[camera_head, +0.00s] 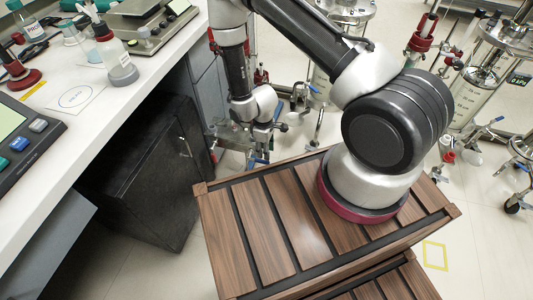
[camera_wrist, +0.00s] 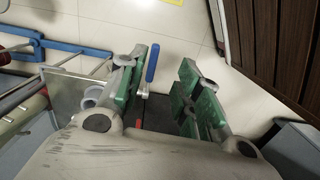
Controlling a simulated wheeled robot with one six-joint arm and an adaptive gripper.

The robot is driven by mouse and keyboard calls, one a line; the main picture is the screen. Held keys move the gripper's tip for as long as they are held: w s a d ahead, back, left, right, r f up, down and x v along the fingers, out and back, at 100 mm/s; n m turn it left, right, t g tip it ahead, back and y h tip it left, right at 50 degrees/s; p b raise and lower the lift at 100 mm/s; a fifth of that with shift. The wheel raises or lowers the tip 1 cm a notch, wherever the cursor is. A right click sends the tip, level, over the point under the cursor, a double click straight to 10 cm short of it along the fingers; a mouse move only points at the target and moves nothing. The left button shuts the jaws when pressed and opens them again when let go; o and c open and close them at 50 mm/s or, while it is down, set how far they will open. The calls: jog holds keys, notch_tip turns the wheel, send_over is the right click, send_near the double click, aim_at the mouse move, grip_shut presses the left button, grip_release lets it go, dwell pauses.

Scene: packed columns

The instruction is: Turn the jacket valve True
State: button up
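My gripper (camera_wrist: 160,80) is open in the wrist view, its green-padded fingers spread apart. A blue lever handle (camera_wrist: 151,62) with a metal stem shows in the gap between the fingers, closer to the left finger, and I see no grip on it. I cannot tell whether this is the jacket valve. In the head view my gripper (camera_head: 244,138) hangs low beside the bench, partly hidden among metal fittings. A blue handle (camera_head: 258,161) shows just below it. Another blue handle (camera_head: 314,88) is farther right, by a glass column (camera_head: 321,80).
A black cabinet (camera_head: 150,170) stands under the white bench (camera_head: 60,150) on the left. A slatted wooden top (camera_head: 265,225) is in front. More glass columns (camera_head: 480,85) stand at right. A blue frame (camera_wrist: 60,46) lies left of my fingers in the wrist view.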

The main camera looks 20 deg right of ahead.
aim_at(263, 160)
jog(key=shift+w+a+n+t, duration=0.2)
jog(key=shift+w+n+t, duration=0.1)
jog(key=shift+w, duration=0.15)
jog(key=shift+w+f, duration=0.15)
jog(key=shift+f, duration=0.1)
notch_tip(263, 160, down, 7)
jog(key=shift+f, duration=0.15)
jog(key=shift+c, duration=0.4)
grip_shut()
